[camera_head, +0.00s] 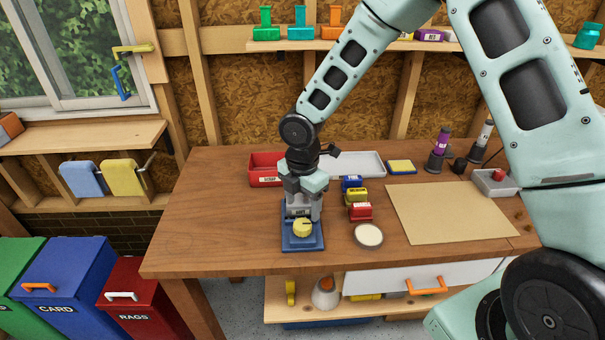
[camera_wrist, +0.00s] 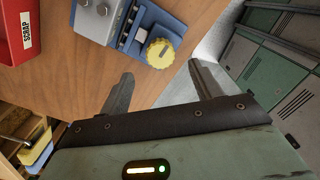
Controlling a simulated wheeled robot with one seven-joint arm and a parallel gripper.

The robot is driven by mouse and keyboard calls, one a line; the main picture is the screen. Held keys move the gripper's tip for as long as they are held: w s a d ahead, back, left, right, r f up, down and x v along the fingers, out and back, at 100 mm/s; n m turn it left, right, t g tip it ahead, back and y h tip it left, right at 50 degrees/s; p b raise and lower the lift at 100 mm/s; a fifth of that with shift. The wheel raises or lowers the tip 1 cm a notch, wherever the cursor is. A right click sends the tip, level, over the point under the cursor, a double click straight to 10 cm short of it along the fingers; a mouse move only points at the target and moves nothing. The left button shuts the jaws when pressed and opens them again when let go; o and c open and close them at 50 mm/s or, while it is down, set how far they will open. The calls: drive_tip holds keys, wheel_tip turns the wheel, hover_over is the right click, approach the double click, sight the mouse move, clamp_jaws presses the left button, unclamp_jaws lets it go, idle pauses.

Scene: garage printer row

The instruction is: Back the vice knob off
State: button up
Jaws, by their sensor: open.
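A small vice with a blue base (camera_head: 289,243) and a yellow ribbed knob (camera_head: 302,228) stands near the front of the wooden bench. In the wrist view the knob (camera_wrist: 160,54) faces my gripper, with a dark line across its face. The blue and grey vice body (camera_wrist: 125,30) lies behind it. My gripper (camera_wrist: 163,84) is open, its two grey fingers spread wider than the knob. The knob appears just beyond the fingertips, roughly between them, with no contact visible. In the head view my gripper (camera_head: 304,206) is over the vice and hides part of it.
A red scrap bin (camera_head: 262,168) and a grey tray (camera_head: 358,164) stand behind. Small blue, yellow and red blocks (camera_head: 360,212) and a round white-topped dish (camera_head: 368,236) sit close on the right. The bench left of the vice (camera_head: 220,220) is clear.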

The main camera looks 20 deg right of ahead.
sight(302, 223)
wheel_tip(302, 223, up, 11)
drive_tip(key=b, duration=0.1)
drive_tip(key=shift+f, duration=0.2)
drive_tip(key=s+a+f+m+b, duration=0.1)
drive_tip(key=s+a+m+b, duration=0.2)
drive_tip(key=s+m, duration=0.4)
drive_tip(key=s+a+m+b, duration=0.3)
drive_tip(key=s+m, duration=0.5)
drive_tip(key=s, duration=1.1)
drive_tip(key=shift+s+f+y, duration=0.3)
drive_tip(key=shift+s+f, duration=0.05)
drive_tip(key=shift+f, duration=0.05)
drive_tip(key=shift+a, duration=0.1)
